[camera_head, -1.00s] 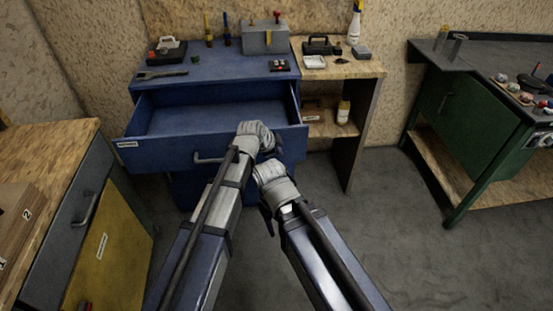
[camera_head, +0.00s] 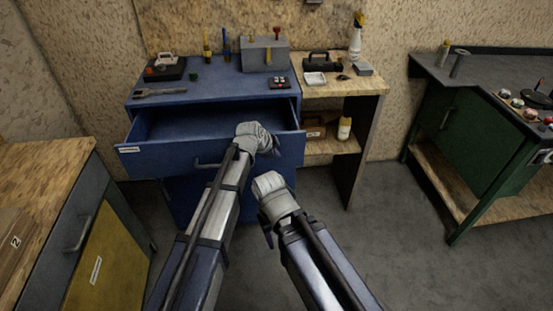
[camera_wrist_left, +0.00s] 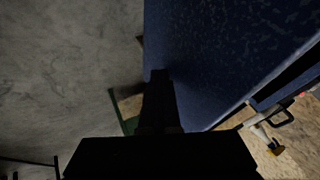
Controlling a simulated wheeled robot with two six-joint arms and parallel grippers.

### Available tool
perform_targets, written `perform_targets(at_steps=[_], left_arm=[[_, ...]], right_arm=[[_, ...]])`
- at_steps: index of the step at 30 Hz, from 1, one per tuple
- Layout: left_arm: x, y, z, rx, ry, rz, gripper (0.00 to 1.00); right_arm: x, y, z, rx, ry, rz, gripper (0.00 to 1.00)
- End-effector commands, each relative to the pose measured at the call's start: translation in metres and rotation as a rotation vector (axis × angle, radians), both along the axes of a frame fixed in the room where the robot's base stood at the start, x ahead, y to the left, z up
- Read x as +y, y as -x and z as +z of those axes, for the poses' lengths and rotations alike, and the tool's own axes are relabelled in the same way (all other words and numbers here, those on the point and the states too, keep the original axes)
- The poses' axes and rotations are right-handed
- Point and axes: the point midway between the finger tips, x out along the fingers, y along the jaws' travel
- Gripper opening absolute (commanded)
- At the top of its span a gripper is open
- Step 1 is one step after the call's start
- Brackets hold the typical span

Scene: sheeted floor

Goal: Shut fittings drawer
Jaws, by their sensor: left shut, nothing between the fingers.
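The fittings drawer (camera_head: 140,158) is the top drawer of the blue cabinet. It stands partly open, its inside empty where I can see it, with a white label at the left of its front and a bar handle. My left gripper (camera_head: 268,148) is at the right part of the drawer front, its fingers mostly hidden behind the wrist. In the left wrist view the shut fingers (camera_wrist_left: 160,85) show dark against a blue panel (camera_wrist_left: 215,50); I cannot tell if they touch it.
A green bench (camera_head: 480,140) stands right, a grey and yellow cabinet (camera_head: 105,265) left. Floor between is clear.

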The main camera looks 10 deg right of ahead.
Motion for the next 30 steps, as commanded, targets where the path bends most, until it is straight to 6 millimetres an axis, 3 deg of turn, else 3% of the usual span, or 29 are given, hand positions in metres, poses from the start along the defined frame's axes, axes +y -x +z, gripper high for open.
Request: perform_targets(at_steps=[1,15,21,30], left_arm=[[-0.001,-0.019,0.000,0.000,0.000,0.002,0.00],[-0.001,-0.142,0.000,0.000,0.000,0.002,0.00],[-0.001,-0.178,0.000,0.000,-0.001,0.000,0.00],[0.000,-0.205,-0.001,0.001,0.000,0.001,0.00]], right_arm=[[0.000,0.000,0.000,0.000,0.000,0.000,0.50],[0.000,0.000,0.000,0.000,0.000,0.000,0.50],[0.000,0.000,0.000,0.000,0.000,0.000,0.50],[0.000,0.000,0.000,0.000,0.000,0.000,0.50]])
